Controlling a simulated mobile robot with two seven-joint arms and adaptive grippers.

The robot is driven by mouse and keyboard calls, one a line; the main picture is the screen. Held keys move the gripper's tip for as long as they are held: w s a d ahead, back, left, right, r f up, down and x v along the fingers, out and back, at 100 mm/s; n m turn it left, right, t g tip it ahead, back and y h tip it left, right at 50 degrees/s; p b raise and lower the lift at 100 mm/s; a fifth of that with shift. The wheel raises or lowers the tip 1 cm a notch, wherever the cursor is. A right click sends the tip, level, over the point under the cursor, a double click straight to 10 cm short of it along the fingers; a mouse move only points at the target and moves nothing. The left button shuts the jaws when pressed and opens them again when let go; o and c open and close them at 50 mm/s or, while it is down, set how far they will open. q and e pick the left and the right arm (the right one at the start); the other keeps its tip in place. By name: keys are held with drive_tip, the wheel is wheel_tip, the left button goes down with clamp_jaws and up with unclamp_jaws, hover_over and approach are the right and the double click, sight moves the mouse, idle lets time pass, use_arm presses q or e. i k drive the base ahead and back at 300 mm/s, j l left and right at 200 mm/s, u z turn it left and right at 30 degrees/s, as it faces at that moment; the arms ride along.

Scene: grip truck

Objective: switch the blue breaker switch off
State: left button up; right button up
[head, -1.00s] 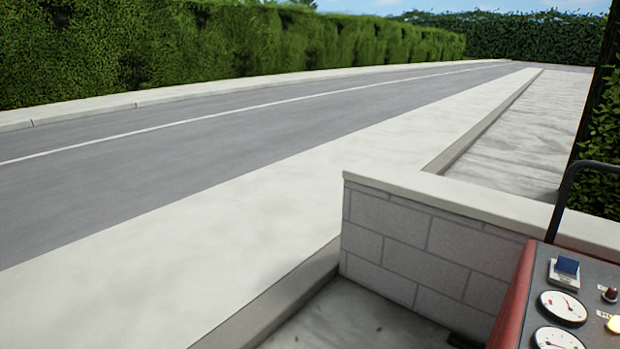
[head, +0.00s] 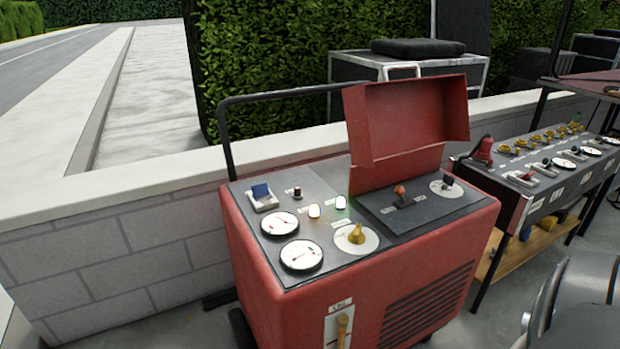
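The blue breaker switch (head: 261,191) is a small blue rocker in a pale frame. It sits at the far left corner of the top panel of a red machine (head: 330,306). Its face stands tilted up; I cannot tell from this which position it is in. Two white dial gauges (head: 279,223) lie just in front of it, and a small dark red knob (head: 297,192) is to its right. Neither of my grippers shows; a grey arm part of mine is at the lower right.
A black handle bar (head: 226,140) rises behind the switch. A raised red lid (head: 405,125) stands over the panel's right half. A low block wall (head: 130,245) runs behind and left. A second control panel (head: 545,165) stands at the right.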

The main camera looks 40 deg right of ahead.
sight(262, 189)
drive_tip(key=i+j+z, duration=0.15)
drive_tip(key=z, duration=0.25)
drive_tip(key=i+j+z, duration=0.15)
drive_tip(key=j+z, duration=0.15)
drive_tip(key=z, duration=0.15)
drive_tip(key=i+j+z, duration=0.1)
drive_tip(key=j+z, duration=0.3)
drive_tip(key=i+j+z, duration=0.1)
drive_tip(key=z, duration=0.75)
drive_tip(key=i+j+z, duration=0.2)
drive_tip(key=j, duration=0.15)
drive_tip(key=j+z, duration=0.45)
drive_tip(key=j, duration=0.3)
drive_tip(key=i+j+z, duration=0.1)
drive_tip(key=j, duration=0.7)
drive_tip(key=j+z, duration=0.15)
drive_tip(key=j, duration=0.6)
drive_tip(key=z, duration=0.55)
drive_tip(key=l+u, duration=0.1)
drive_tip(key=u, duration=0.15)
drive_tip(key=l+u, duration=0.15)
drive_tip(key=u, duration=0.15)
drive_tip(key=j+z, duration=0.3)
